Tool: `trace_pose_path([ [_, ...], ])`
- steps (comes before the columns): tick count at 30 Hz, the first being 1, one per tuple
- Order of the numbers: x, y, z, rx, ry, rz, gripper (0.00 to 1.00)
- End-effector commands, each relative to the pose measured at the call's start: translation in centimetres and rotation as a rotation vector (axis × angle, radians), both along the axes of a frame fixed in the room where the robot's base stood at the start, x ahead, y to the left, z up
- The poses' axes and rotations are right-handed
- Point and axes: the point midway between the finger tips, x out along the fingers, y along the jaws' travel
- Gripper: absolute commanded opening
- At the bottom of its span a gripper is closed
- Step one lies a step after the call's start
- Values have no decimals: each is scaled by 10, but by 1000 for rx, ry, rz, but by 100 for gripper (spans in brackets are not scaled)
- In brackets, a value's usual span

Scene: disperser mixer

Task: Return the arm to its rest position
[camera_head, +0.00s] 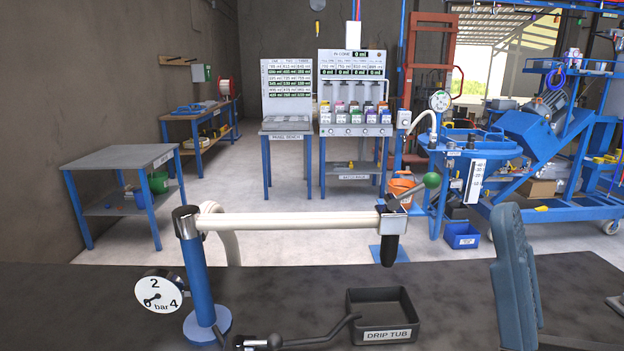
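A cream swing arm (290,219) runs level from the top of a blue post (198,280) to a metal valve head (393,222) at its right end. A lever with a green ball (432,180) rises from that head, and a black nozzle (389,250) hangs below it. In this view, the nozzle is just above the back edge of the black drip tub (362,304); I cannot tell whether it is over the tub.
A pressure dial (159,291) is beside the post, and a dark lever (320,335) lies in front. Behind the dark bench (80,300) are a grey table (120,157), a dosing station (352,130) and a blue machine (545,130).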

Motion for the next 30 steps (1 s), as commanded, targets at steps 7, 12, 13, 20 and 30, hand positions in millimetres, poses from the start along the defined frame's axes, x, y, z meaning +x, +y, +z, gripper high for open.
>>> trace_pose_path([
  [7, -12, -21, -83, 332, 388, 131, 64],
  [12, -38, -31, -151, 521, 663, 199, 64],
  [13, -44, -33, -163, 552, 713, 209, 64],
  [20, -109, -50, -249, 748, 1093, 245, 64],
  [30, -185, -82, -307, 880, 1430, 217, 64],
])
